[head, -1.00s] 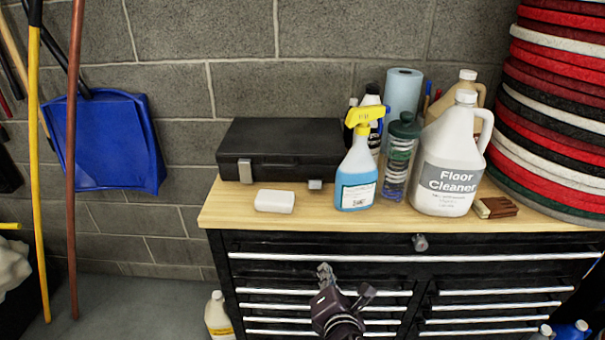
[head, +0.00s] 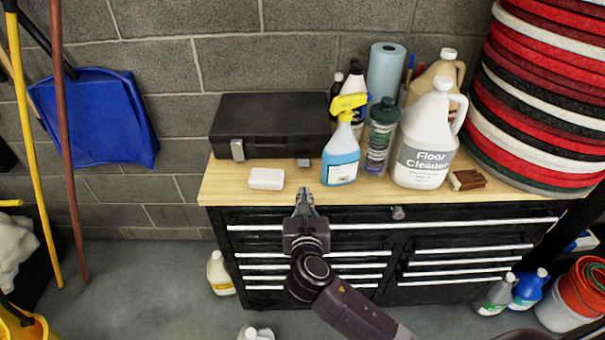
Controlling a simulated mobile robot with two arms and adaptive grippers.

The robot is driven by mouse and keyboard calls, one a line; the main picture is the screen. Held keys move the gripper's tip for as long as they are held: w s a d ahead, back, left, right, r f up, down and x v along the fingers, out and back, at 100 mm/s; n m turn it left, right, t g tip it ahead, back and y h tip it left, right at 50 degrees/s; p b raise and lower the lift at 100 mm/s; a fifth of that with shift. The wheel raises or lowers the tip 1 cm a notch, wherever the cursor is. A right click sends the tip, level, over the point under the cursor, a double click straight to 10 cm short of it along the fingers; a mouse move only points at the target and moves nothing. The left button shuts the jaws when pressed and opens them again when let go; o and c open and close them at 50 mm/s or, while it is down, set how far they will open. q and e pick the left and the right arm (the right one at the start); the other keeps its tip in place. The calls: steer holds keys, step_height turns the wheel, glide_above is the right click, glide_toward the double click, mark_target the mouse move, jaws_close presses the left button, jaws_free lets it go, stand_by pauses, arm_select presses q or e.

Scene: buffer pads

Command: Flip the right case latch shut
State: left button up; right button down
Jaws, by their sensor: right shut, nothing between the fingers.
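The black case (head: 268,118) lies closed-lidded at the back left of the wooden bench top. Its left latch (head: 237,150) is a tall grey plate on the front. Its right latch (head: 303,162) looks shorter and sits low at the front, partly beside the spray bottle; its exact angle is too small to tell. My right gripper (head: 305,196) is shut and empty, pointing toward the case at the bench's front edge, just in front of the right latch and apart from it. My left gripper is not in view.
A blue spray bottle (head: 341,150) with a yellow head stands close right of the right latch. A white block (head: 267,179) lies left of my gripper. A green-capped bottle (head: 380,135) and a Floor Cleaner jug (head: 425,140) stand farther right. The bench top (head: 218,185) is clear at front left.

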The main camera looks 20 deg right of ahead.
mark_target(304, 183)
steer(key=p+x, duration=0.1)
steer(key=x, duration=0.9)
stand_by(0.3)
